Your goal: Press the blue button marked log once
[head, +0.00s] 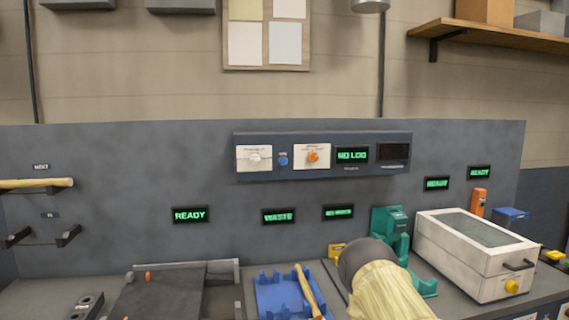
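A small round blue button (283,161) sits on the long dark control panel (325,173) on the grey back wall, in the head view. A small label above it is too small to read. It lies between a white plate with a pale knob (254,157) and a white plate with an orange knob (313,156). A green display (352,155) to the right reads "NO LOG". Part of my arm shows at the lower right, below the panel and apart from the button. My gripper's fingers are not in view.
A blue tray (285,299) holds a turned wooden piece (307,288). A green fixture (389,229) and a white box with a dark window (477,255) stand at right. Several green displays sit on the wall. The space directly before the button looks clear.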

